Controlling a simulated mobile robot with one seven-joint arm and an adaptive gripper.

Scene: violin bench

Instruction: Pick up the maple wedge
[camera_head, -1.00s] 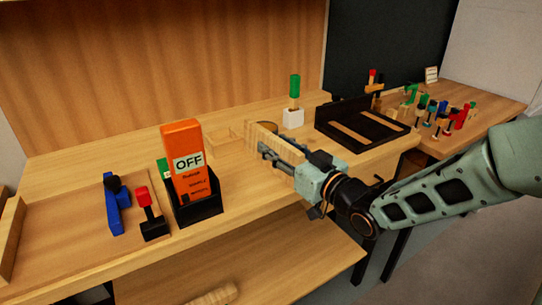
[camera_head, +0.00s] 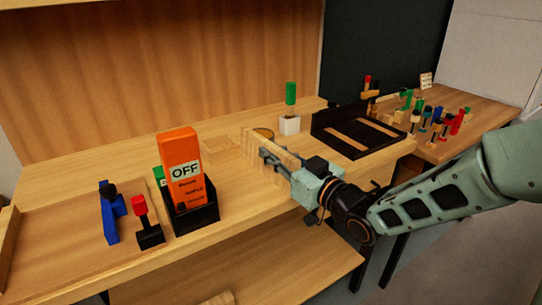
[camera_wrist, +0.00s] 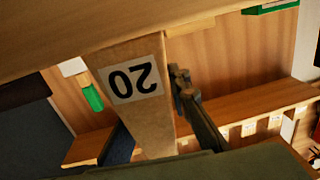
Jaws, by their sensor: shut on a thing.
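The maple wedge is a pale wooden piece (camera_head: 281,152) near the middle of the bench in the head view. In the wrist view the wedge (camera_wrist: 148,120) shows large, with a white label reading 20 upside down. My gripper (camera_head: 268,157) is shut on the wedge from the front right. I cannot tell whether the wedge touches the bench.
An orange meter marked OFF (camera_head: 181,168) stands in a black holder to the left. A green-handled tool in a white block (camera_head: 290,125) and a black tray (camera_head: 325,127) are behind to the right.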

